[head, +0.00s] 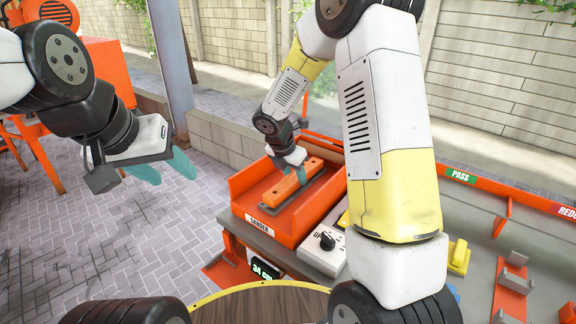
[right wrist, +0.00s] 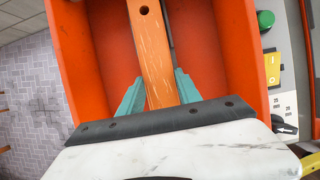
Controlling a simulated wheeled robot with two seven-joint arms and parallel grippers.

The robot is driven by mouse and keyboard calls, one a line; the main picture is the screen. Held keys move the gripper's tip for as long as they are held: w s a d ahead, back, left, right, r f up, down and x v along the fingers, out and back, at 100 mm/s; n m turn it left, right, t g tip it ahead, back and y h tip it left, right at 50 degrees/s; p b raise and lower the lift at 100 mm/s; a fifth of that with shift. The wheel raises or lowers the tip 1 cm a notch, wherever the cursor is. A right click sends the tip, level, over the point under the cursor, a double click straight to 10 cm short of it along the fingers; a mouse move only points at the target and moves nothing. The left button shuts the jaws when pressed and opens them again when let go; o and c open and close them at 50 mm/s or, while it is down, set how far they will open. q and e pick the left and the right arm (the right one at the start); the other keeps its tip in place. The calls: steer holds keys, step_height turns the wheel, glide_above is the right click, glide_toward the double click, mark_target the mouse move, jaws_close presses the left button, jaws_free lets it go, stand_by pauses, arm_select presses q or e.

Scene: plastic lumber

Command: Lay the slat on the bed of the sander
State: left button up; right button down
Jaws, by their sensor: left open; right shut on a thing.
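The slat (head: 283,190) is an orange bar with a hole near its end, lengthwise inside the orange tray of the sander (head: 268,222). It also shows in the right wrist view (right wrist: 151,42), with pale scratches on its face. My right gripper (head: 294,172) is shut on the slat, its teal fingers (right wrist: 158,92) on either side of it. The slat is over the dark bed strip (head: 310,192); whether it touches the bed I cannot tell. My left gripper (head: 164,168) is open and empty, in the air left of the sander.
A control box with a black knob (head: 327,241) stands right of the tray. A green button (right wrist: 266,19) and a yellow switch (right wrist: 272,68) sit beside it. The tray's side walls flank the slat. A rail with a PASS sign (head: 460,176) is at right.

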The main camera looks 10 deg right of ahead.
steer(key=shift+f, duration=0.6)
steer(key=c, duration=0.7)
jaws_free()
steer(key=shift+c, duration=0.2)
steer(key=v, duration=0.7)
steer(key=shift+s+a+r, duration=0.1)
steer(key=shift+a+r, duration=0.05)
steer(key=shift+r, duration=0.15)
steer(key=shift+s+r, duration=0.1)
steer(key=s+d+r+m+t+y, duration=0.1)
steer(key=s+r+m, duration=0.4)
steer(key=s+m, duration=0.3)
steer(key=s+d+r+m+t+y, duration=0.1)
steer(key=s+d+r+m+y, duration=0.1)
steer(key=s+r+m, duration=0.3)
steer(key=s+d+r+m+t+y, duration=0.1)
steer(key=s+r+m, duration=0.4)
steer(key=s+m, duration=0.6)
steer(key=shift+d+r+m+y, duration=0.35)
steer(key=shift+m+y, duration=0.35)
steer(key=shift+m, duration=0.5)
